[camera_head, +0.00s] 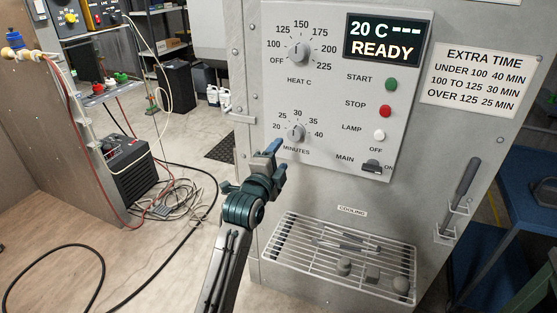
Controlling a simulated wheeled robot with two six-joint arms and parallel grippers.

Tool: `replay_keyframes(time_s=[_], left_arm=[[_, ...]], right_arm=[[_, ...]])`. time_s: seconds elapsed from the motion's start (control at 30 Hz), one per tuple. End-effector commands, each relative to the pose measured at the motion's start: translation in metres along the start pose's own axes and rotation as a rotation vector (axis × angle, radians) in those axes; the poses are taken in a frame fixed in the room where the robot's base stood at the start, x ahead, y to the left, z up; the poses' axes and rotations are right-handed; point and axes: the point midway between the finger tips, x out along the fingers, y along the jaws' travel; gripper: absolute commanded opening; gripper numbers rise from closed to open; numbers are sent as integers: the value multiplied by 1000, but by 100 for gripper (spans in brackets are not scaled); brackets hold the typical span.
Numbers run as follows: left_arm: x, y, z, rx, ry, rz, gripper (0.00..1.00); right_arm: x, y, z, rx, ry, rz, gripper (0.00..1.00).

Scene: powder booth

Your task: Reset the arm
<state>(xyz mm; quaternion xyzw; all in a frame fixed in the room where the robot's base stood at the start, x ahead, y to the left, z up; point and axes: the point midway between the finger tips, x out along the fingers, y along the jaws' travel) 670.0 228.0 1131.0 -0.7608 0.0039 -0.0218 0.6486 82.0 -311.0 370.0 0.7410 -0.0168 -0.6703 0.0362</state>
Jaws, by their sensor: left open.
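My left arm comes up from the bottom and its left gripper (279,160) is open and empty. It is in front of the lower left part of the grey control panel (345,110), just below the minutes dial (296,133). I cannot tell whether it touches the panel. The heat dial (299,53) is above it. The display (382,40) reads 20 C, dashes and READY. My right gripper is not in view.
Green start (391,84), red stop (385,111) and white lamp (379,135) buttons and the main switch (372,166) are on the panel. A wire cooling rack (290,262) holding small parts juts out below. A handled tool (460,195) hangs right. Cables (180,200) lie left.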

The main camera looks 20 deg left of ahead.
Motion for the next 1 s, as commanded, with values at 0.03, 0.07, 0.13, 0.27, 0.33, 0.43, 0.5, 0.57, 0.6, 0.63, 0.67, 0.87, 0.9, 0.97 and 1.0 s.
replay_keyframes(time_s=[0.03, 0.07, 0.13, 0.27, 0.33, 0.43, 0.5, 0.57, 0.6, 0.63, 0.67, 0.87, 0.9, 0.97, 1.0], left_arm=[[0, 0, 0, 0, 0, 0, 61], [0, 0, 0, 0, 0, 0, 61], [0, 0, 0, 0, 0, 0, 61], [0, 0, 0, 0, 0, 0, 61], [1, 4, 1, -4, -1, 6, 61], [5, 29, 6, -37, -10, 48, 61], [9, 63, 13, -83, -24, 100, 61], [10, 103, 21, -139, -44, 161, 61], [9, 132, 27, -179, -60, 203, 61], [8, 155, 32, -210, -75, 237, 61], [5, 178, 36, -243, -90, 270, 61], [-35, 324, 68, -444, -215, 467, 61], [-47, 352, 74, -481, -244, 504, 61], [-68, 392, 83, -535, -291, 555, 61], [-84, 418, 89, -569, -324, 589, 61]], right_arm=[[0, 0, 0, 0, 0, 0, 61], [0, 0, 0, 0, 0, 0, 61], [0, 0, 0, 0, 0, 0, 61], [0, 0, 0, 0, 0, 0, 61], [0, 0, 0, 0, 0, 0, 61], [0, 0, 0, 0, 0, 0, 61], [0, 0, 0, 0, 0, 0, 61], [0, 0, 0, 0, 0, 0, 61], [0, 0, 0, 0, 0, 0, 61], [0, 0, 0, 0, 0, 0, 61], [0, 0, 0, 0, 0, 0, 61], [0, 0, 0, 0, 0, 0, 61], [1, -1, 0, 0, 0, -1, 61], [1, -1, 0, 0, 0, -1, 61], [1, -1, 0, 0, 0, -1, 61]])
